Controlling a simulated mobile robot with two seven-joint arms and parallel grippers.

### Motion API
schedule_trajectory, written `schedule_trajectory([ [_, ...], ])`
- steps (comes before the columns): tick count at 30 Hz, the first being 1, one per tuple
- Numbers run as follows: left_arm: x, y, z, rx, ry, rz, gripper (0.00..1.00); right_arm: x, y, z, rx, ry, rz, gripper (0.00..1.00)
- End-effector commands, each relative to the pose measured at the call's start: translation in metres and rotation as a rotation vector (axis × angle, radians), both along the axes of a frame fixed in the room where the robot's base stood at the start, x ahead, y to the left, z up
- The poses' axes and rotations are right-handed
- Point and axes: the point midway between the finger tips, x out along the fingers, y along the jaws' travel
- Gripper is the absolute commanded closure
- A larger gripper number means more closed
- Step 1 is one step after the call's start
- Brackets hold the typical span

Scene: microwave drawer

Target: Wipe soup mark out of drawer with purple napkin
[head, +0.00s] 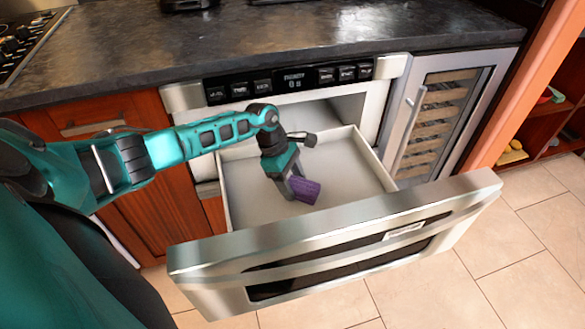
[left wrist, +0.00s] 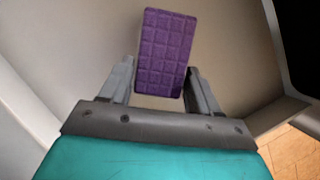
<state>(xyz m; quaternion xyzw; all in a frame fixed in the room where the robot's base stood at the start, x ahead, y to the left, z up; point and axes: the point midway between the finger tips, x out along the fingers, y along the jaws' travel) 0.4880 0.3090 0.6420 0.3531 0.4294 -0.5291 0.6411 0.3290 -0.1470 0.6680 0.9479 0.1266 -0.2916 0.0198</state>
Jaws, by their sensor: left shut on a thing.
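The microwave drawer (head: 350,185) is pulled open, and its pale inside shows in the head view. My left gripper (head: 297,188) reaches down into the drawer and is shut on the purple napkin (head: 306,190). In the left wrist view the napkin (left wrist: 164,50) is a stiff-looking purple block with a grid pattern, held between the two fingers of my left gripper (left wrist: 160,85). The napkin is low in the drawer; I cannot tell if it touches the floor. No soup mark shows in either view; my gripper and the napkin hide part of the drawer floor. My right gripper is out of view.
The steel drawer front (head: 340,245) juts out over the tiled floor (head: 530,260). A dark countertop (head: 270,40) runs above the drawer. A wine cooler (head: 440,115) stands to the right, wooden cabinets (head: 140,205) to the left.

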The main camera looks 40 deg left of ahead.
Motion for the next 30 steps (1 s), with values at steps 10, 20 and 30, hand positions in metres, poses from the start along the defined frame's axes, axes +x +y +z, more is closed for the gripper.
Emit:
schedule_trajectory([
  [10,0.003,0.003,0.032,-0.001,-0.002,0.008,0.71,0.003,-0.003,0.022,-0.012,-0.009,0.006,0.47],
  [20,0.003,0.003,0.033,-0.001,-0.001,0.01,0.71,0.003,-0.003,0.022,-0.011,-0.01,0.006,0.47],
  [30,0.003,0.003,0.033,-0.001,-0.001,0.01,0.71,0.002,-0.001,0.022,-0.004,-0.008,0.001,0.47],
])
